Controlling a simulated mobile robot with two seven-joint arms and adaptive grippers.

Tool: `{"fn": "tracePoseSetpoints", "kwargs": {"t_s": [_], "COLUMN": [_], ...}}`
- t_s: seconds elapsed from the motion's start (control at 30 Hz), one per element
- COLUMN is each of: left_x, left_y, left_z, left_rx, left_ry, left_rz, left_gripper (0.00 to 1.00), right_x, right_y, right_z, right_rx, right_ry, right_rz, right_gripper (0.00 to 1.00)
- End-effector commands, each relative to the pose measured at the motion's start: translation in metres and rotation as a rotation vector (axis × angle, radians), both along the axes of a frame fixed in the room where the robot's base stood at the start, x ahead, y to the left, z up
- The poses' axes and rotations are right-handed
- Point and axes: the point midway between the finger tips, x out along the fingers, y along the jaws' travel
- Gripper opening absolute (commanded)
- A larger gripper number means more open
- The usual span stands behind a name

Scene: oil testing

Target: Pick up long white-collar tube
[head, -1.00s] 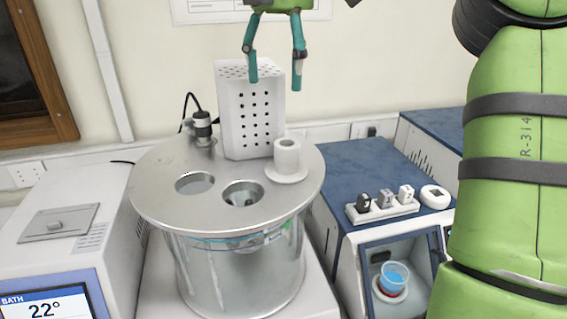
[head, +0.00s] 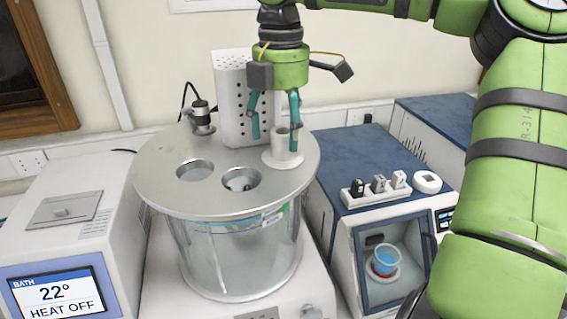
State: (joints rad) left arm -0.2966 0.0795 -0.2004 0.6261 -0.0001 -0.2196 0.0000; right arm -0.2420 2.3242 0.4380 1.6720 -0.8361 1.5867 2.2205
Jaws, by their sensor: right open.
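The white collar (head: 279,146) of the tube stands upright on the metal lid (head: 226,203) of the round glass bath, at its right rear. It is a short white cylinder on a wider white flange. Any part of the tube below the lid is hard to make out. My right gripper (head: 275,133) points down with its teal fingers apart and nothing between them. Its tips are at the collar's height in the picture, one finger left of the collar and the other overlapping its right top edge. I cannot tell whether they touch. My left gripper is not in view.
A white perforated box (head: 232,92) stands behind the collar. Two open holes are in the lid, at its left and front. A blue-topped instrument (head: 352,165) with a power strip (head: 376,191) is to the right, a white unit with a screen (head: 57,295) to the left.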

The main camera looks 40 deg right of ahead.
Motion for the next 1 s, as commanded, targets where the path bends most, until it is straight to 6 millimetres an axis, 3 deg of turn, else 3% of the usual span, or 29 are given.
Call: {"fn": "tracePoseSetpoints", "kwargs": {"t_s": [0.23,0.27,0.4,0.43,0.83,1.0], "left_x": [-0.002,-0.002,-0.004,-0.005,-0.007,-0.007], "left_y": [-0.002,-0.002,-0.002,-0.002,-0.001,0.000], "left_z": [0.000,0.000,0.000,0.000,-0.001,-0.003], "left_rx": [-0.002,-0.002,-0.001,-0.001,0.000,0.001], "left_ry": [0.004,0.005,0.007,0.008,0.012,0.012], "left_rz": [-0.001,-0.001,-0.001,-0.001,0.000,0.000], "left_gripper": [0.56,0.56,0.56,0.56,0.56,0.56], "right_x": [0.000,0.000,0.000,0.000,0.000,0.001], "right_y": [0.000,0.000,0.000,0.000,0.000,-0.001], "right_z": [-0.003,-0.003,-0.003,-0.003,-0.002,0.008], "right_rx": [-0.001,-0.001,0.000,0.000,-0.001,-0.003], "right_ry": [-0.001,-0.001,-0.001,-0.001,-0.001,-0.003], "right_rz": [-0.001,0.000,0.000,0.000,-0.001,-0.003], "right_gripper": [0.69,0.61,0.05,0.00,0.00,0.00]}}
